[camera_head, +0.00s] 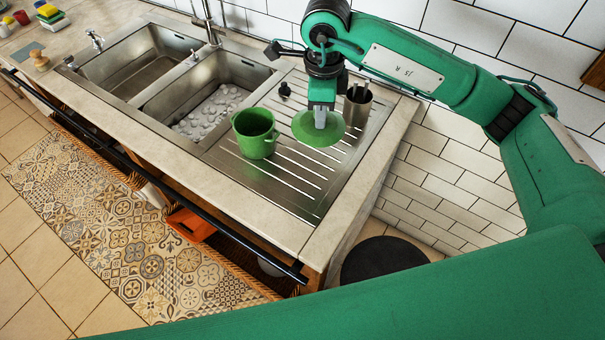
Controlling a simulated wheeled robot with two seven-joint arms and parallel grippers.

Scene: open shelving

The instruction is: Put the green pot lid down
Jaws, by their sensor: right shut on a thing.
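The green pot lid (303,130) is a round green disc at the right part of the sink's drainboard (295,190). My right gripper (320,122) points down and is shut on the lid from above. The lid appears slightly tilted, and I cannot tell whether it touches the drainboard. The green pot (255,136) stands open on the drainboard, just left of the lid. My left gripper is not in view; a green arm part crosses the bottom of the picture.
A metal cup (357,104) with something in it stands right of the lid. A small black item (285,90) lies behind the pot. Two sink basins (205,95) are to the left. The front of the drainboard is clear. A tiled wall (460,150) is behind.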

